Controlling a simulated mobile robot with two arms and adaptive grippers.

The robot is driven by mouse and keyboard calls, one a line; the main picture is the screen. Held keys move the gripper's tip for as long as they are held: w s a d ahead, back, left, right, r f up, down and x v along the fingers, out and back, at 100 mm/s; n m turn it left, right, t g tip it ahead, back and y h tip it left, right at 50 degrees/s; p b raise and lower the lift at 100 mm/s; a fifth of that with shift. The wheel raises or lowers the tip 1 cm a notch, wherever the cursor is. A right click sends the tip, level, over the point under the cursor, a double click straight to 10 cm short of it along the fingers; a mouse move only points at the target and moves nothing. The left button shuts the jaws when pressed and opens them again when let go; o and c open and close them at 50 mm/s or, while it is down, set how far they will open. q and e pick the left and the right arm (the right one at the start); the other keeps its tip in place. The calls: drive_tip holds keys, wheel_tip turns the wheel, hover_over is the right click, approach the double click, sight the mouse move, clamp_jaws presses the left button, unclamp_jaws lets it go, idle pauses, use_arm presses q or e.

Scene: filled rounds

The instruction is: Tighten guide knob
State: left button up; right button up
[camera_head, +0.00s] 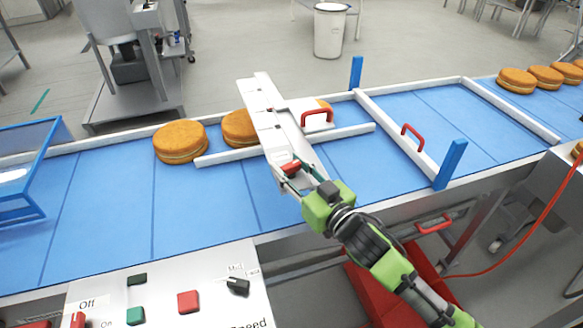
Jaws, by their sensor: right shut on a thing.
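My right arm comes in from the lower right, and its gripper (291,178) is at the near end of a white guide bracket (264,112) over the blue conveyor belt. It is shut on a small red guide knob (291,168), of which only part shows. The fingers are small and partly hidden, so the knob's turn cannot be read. A red handle (317,116) sits on a white plate beside the bracket. A white guide rail (345,132) runs along the belt under the bracket. My left gripper is not in view.
Filled rounds (180,140) lie on the belt left of the bracket, and more (516,80) lie at the far right. A second white crossbar (395,132) with a red handle spans the belt between blue posts. A control panel (205,295) stands at the front left.

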drive_tip(key=shift+a+r+m+t+h+b, duration=0.15)
drive_tip(key=shift+m+t+h+b, duration=0.8)
drive_tip(key=shift+m+h, duration=0.6)
drive_tip(key=shift+h, duration=0.85)
drive_tip(key=o, duration=1.1)
